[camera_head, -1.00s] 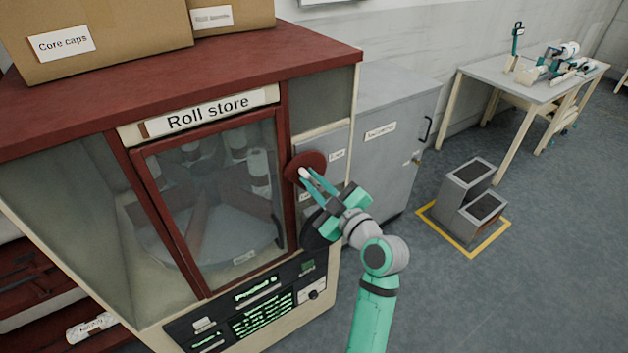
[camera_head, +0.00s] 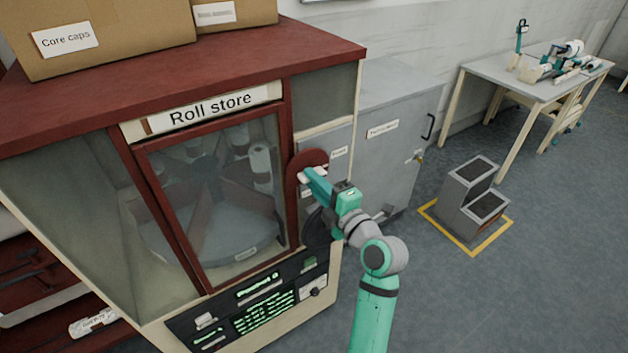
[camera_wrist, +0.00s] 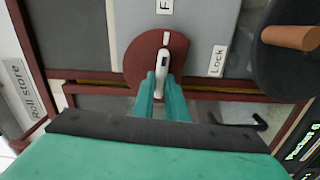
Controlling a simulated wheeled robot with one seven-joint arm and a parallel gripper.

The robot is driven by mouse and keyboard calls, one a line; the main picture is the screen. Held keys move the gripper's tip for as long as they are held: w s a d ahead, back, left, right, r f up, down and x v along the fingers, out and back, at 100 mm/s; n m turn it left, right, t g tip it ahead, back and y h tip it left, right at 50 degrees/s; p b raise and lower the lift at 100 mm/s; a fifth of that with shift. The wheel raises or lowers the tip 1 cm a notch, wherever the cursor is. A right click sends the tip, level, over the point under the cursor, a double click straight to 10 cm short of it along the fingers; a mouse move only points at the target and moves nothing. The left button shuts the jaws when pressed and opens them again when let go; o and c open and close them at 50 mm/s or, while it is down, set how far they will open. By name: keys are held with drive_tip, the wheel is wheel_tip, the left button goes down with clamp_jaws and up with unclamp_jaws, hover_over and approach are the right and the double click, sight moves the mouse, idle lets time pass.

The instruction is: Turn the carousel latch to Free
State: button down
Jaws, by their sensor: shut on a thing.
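The carousel latch is a round dark-red disc (camera_head: 309,159) with a pale handle, on the right front of the roll store cabinet (camera_head: 130,240). In the wrist view the disc (camera_wrist: 145,45) carries a white handle (camera_wrist: 162,70) with a white mark above it. My gripper (camera_head: 315,178) is at the disc; in the wrist view its teal fingers (camera_wrist: 162,88) are shut on the handle. The handle's far end points toward a label starting with "F" (camera_wrist: 166,6). A "Lock" label (camera_wrist: 217,60) lies to the right.
A black wheel (camera_wrist: 285,50) with an orange-brown knob (camera_wrist: 290,38) sits close to the right of the latch in the wrist view. A control panel (camera_head: 255,305) is below. A grey cabinet (camera_head: 385,140) stands beside the store; a step stool (camera_head: 470,200) is on the floor.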

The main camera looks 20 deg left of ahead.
drive_tip(key=shift+f+n, duration=0.15)
drive_tip(key=shift+n, duration=0.45)
drive_tip(key=c, duration=1.8)
unclamp_jaws()
drive_tip(key=shift+o, duration=0.2)
drive_tip(key=v, duration=1.1)
drive_tip(key=shift+a, duration=0.1)
